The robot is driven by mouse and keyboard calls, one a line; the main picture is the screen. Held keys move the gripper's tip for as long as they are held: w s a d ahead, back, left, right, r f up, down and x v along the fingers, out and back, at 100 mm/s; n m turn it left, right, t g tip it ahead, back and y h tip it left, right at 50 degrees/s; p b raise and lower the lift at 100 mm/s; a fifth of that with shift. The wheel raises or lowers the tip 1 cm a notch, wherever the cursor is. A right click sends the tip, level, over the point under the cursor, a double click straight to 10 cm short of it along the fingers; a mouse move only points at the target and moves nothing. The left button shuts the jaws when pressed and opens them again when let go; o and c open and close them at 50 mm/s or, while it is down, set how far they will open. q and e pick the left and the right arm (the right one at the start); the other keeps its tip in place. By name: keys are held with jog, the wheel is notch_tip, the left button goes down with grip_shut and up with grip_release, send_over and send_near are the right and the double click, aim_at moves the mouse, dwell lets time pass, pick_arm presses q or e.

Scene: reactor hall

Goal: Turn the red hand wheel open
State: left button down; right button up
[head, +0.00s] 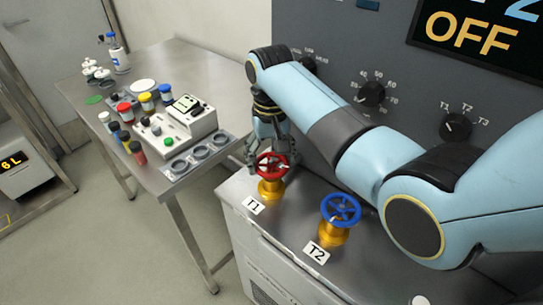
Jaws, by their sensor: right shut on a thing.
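The red hand wheel (271,165) sits on a brass valve body at the left end of the grey console, above the label T1 (254,206). My right arm reaches in from the right, and its right gripper (267,155) points down at the wheel from behind. The right gripper is shut on the red wheel's rim; the fingertips are partly hidden by the wheel. How far the wheel is turned cannot be told. My left gripper does not show.
A blue hand wheel (340,210) stands to the right, by the label T2 (316,252). The panel behind carries knobs (370,94) and a display (475,35) reading OFF. A steel table (188,190) at left holds several jars and a white device (182,125).

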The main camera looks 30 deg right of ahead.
jog(key=n, duration=0.4)
jog(key=shift+a+n, duration=0.15)
jog(key=shift+n, duration=0.15)
jog(key=n, duration=0.3)
jog(key=shift+a+n, duration=0.1)
jog(key=shift+n, duration=0.3)
jog(key=n, duration=0.7)
jog(key=shift+s+a, duration=0.1)
jog(key=shift+s, duration=0.1)
jog(key=n, duration=0.3)
jog(key=shift+s+n, duration=0.1)
jog(key=shift+n, duration=0.3)
jog(key=n, duration=0.3)
jog(key=shift+s+n, duration=0.1)
jog(key=shift+n, duration=0.2)
jog(key=n, duration=0.4)
jog(key=shift+s, duration=0.1)
jog(key=shift+n, duration=1.8)
